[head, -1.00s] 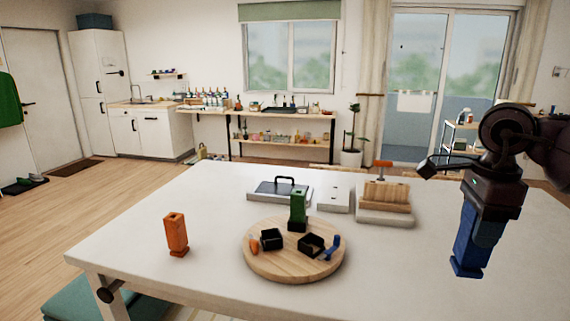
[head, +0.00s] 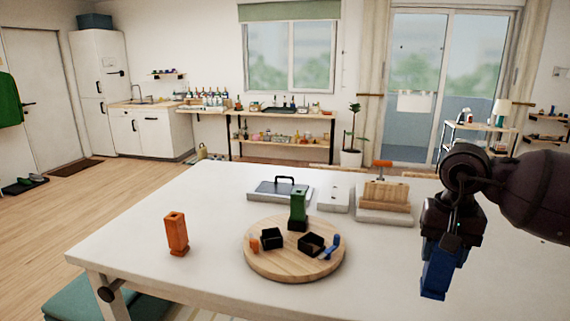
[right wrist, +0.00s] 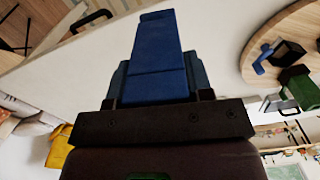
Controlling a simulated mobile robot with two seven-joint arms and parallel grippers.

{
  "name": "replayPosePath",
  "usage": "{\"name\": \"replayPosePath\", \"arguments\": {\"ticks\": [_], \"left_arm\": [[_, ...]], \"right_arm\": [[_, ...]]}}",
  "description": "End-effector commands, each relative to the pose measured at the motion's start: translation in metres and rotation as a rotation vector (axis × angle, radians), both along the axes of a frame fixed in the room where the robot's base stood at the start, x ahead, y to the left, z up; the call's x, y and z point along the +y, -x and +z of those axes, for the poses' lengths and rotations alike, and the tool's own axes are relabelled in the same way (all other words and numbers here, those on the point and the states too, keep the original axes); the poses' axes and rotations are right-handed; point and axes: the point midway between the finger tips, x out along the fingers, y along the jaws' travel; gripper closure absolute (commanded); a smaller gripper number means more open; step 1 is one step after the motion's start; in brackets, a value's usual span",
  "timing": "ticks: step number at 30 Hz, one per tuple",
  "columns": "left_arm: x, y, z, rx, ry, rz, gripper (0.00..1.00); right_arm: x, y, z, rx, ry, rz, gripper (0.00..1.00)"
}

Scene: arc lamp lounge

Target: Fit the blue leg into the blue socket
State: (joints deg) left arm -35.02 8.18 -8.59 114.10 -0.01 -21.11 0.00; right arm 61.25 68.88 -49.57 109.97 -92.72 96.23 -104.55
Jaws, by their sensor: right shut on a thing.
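My right gripper (head: 440,246) is shut on the blue leg (head: 435,277) and holds it over the right part of the table, right of the round board. The leg also shows in the right wrist view (right wrist: 157,45), pointing away from the jaws. The round wooden board (head: 265,265) carries black sockets. The socket (head: 313,250) beside a small blue piece (head: 332,245) stands on its right side and looks empty. Another socket (head: 272,243) stands by a small orange piece (head: 254,244). A green leg (head: 298,207) stands upright in the back socket. My left gripper is out of view.
An orange leg (head: 176,233) stands upright on the white table (head: 150,205), left of the board. Behind the board are a grey case with a black handle (head: 280,190), a white box (head: 333,198) and a wooden block stand (head: 386,198). The table between board and gripper is clear.

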Motion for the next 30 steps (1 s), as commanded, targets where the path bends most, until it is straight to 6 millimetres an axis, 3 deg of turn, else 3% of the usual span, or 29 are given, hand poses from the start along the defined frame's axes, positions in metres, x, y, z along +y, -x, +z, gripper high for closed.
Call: {"name": "replayPosePath", "arguments": {"ticks": [6,12,18,30], "left_arm": [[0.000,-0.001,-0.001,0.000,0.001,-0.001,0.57],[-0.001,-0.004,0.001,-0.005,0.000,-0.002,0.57],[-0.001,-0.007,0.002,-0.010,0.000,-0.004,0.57],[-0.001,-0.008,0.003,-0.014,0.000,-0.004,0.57]], "right_arm": [[0.041,0.016,-0.068,0.006,-0.006,0.337,0.84],[0.070,0.042,-0.115,0.003,-0.004,0.399,0.84],[0.078,0.055,-0.134,-0.001,0.001,0.406,0.84],[0.077,0.056,-0.136,-0.001,0.000,0.403,0.84]]}}
